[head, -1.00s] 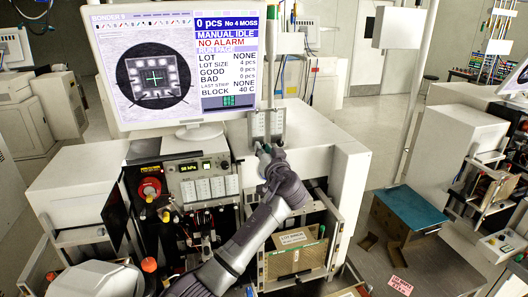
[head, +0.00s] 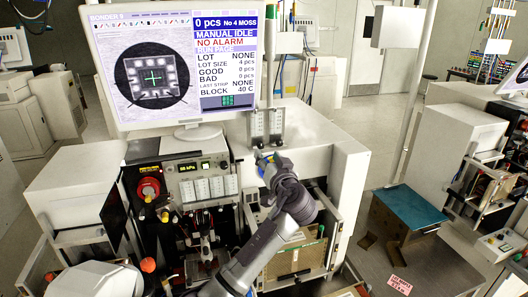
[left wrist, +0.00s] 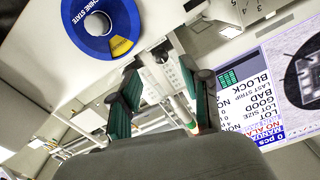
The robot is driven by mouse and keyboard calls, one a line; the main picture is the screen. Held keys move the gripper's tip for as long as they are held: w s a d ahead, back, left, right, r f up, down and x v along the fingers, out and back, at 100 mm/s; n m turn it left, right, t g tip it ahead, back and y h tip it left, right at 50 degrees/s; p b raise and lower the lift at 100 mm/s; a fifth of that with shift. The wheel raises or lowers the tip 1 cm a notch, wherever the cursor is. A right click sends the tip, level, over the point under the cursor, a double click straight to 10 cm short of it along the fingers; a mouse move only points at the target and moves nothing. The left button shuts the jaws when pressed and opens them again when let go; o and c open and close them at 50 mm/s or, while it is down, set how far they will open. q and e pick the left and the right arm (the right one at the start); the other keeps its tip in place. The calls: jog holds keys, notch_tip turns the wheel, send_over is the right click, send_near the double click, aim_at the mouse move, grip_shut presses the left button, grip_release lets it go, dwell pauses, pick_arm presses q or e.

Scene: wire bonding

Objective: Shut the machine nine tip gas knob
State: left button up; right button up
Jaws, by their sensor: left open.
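My left gripper (head: 268,163) is in front of the machine with the "BONDER 9" monitor (head: 155,75), just below two grey gauge panels (head: 257,125). In the left wrist view its two green-padded fingers (left wrist: 160,95) stand apart with nothing held between them. A gauge panel and pale tubes (left wrist: 180,108) show beyond and between the fingers. A blue disc marked "MACHINE STATE" (left wrist: 72,14) with a pale round knob (left wrist: 97,23) at its centre is beside the fingers. My right gripper is not in view.
A control panel with a red knob (head: 149,188) and a small green display (head: 187,167) lies to the left. A tan box (head: 297,257) sits in the bay below my arm. A white housing (head: 345,165) stands to the right.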

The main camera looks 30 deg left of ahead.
pick_arm(q)
jog(key=v, duration=0.7)
dwell(0.4)
